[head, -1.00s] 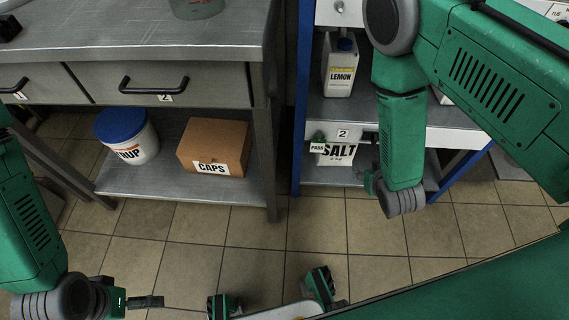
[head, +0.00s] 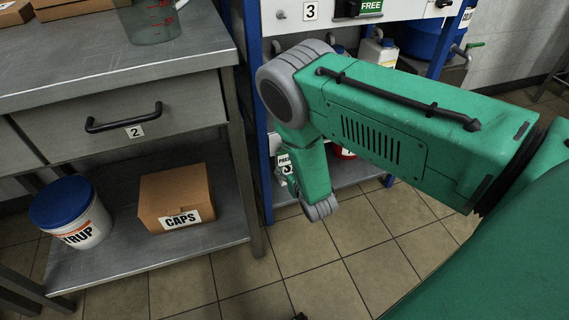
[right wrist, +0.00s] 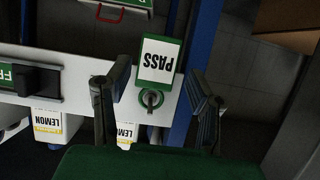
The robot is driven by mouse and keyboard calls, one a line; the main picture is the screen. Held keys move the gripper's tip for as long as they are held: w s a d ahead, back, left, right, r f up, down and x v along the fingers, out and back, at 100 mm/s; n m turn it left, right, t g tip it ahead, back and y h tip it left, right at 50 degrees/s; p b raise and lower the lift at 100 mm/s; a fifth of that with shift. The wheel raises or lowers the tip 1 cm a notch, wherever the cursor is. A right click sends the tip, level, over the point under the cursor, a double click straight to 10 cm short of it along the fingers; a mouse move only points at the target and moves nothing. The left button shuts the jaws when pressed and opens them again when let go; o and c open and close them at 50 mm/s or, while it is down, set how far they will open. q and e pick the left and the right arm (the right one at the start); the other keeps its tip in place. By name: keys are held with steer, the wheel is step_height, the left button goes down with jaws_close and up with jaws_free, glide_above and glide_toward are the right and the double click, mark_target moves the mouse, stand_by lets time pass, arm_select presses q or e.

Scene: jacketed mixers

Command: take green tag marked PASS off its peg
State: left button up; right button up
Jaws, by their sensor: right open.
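The green tag (right wrist: 161,60) has a white label reading PASS. It is upside down in the right wrist view and hangs by its eye from a grey peg (right wrist: 152,98) on the white shelf rail. My right gripper (right wrist: 158,82) is open, with one finger on each side of the tag and peg; I see gaps on both sides, and nothing is held. In the head view the tag (head: 284,160) shows small beside my right forearm, which hides much of that shelf and most of the gripper.
A green FREE sign with a black block (right wrist: 34,80) sits along the same rail. Lemon bottles (right wrist: 48,124) stand on the shelf above. A blue post (right wrist: 196,50) stands close by. A grey bench (head: 110,60) holds a caps box (head: 175,190) and a syrup bucket (head: 85,225) below.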

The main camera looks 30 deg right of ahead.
mark_target(285, 162)
steer(key=shift+w+a+f+b, duration=0.1)
steer(key=shift+w+a+b, duration=0.15)
steer(key=shift+w, duration=0.25)
steer(key=shift+w+a+f+b, duration=0.15)
steer(key=shift+w+b, duration=0.15)
steer(key=shift+w, duration=0.2)
steer(key=w+d+f+b, duration=0.2)
steer(key=w, duration=0.1)
steer(key=shift+d+f, duration=0.1)
steer(key=shift+d, duration=0.25)
steer(key=shift+w+d+f, duration=0.1)
steer(key=shift+w+d, duration=0.05)
steer(key=shift+w, duration=0.05)
steer(key=shift+w+a+r, duration=0.1)
steer(key=shift+a+r, duration=0.2)
steer(key=shift+a, duration=0.1)
steer(key=shift+a+r, duration=0.15)
steer(key=shift+a, duration=0.15)
steer(key=shift+c, duration=0.6)
steer(key=shift+a, duration=0.1)
steer(key=c, duration=0.4)
steer(key=shift+d+f, duration=0.25)
steer(key=shift+d, duration=0.35)
steer(key=shift+c, duration=0.2)
arm_select(q)
step_height(285, 162, down, 4)
steer(key=shift+a+r, duration=0.1)
arm_select(e)
steer(key=shift+a, duration=0.1)
